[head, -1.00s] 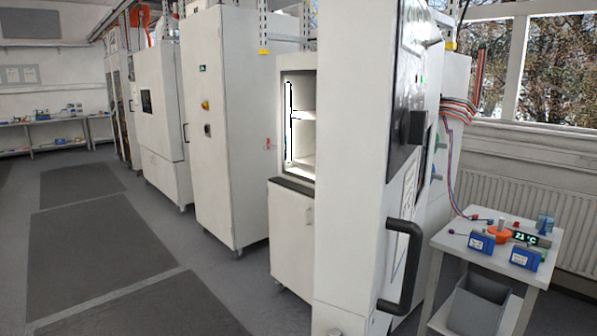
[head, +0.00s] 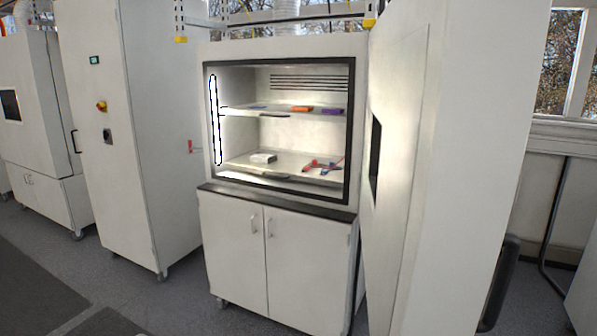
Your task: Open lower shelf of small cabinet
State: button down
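The small cabinet (head: 278,194) stands in the middle of the head view, with an open, lit compartment on top. Inside are an upper shelf (head: 240,112) and a lower shelf (head: 233,170). The lower shelf lies fully inside the compartment. A large white door (head: 405,130) stands swung open at the cabinet's right side. My gripper is not in view.
The upper shelf holds orange (head: 302,109) and purple (head: 331,111) items. A tall white cabinet (head: 130,140) stands close on the left. Grey floor (head: 150,310) in front is clear.

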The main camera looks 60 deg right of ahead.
aim_at(289, 164)
jog(key=z, duration=0.85)
jog(key=i, duration=0.75)
jog(key=z, duration=0.55)
jog(key=i, duration=1.15)
jog(key=u, duration=0.7)
jog(key=i, duration=1.45)
